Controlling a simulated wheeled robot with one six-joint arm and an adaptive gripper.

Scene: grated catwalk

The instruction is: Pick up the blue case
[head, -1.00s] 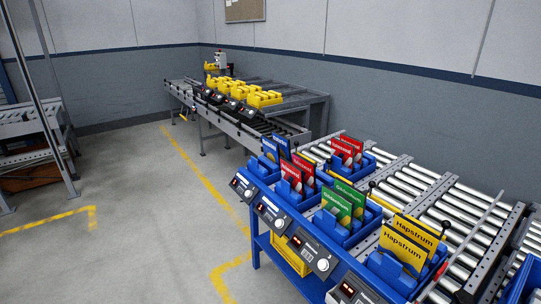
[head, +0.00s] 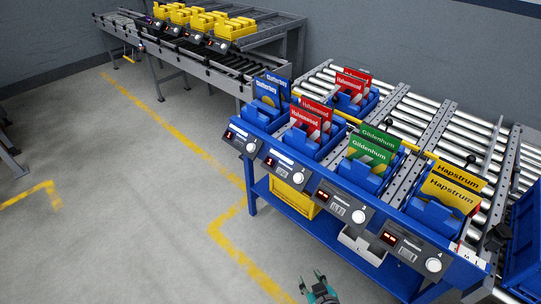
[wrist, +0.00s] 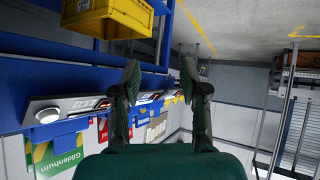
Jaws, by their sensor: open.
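Two blue cases (head: 266,90) with white lettering stand upright, one behind the other, in the leftmost blue holder on the near conveyor bench in the head view. Their lower parts are hidden by the holder. In the wrist view, which is upside down, a small blue patch (wrist: 157,130) beyond my fingers may be these cases; I cannot tell for sure. My gripper (head: 317,279) shows at the bottom of the head view, in front of the bench and well apart from the cases. In the wrist view its two fingers (wrist: 160,76) are spread with nothing between them.
Red cases (head: 306,122), green cases (head: 371,150) and yellow cases (head: 452,189) stand in neighbouring holders. Control boxes with knobs (head: 340,207) line the bench front. A yellow bin (head: 293,198) sits below. The grey floor (head: 120,200) left of the bench is clear.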

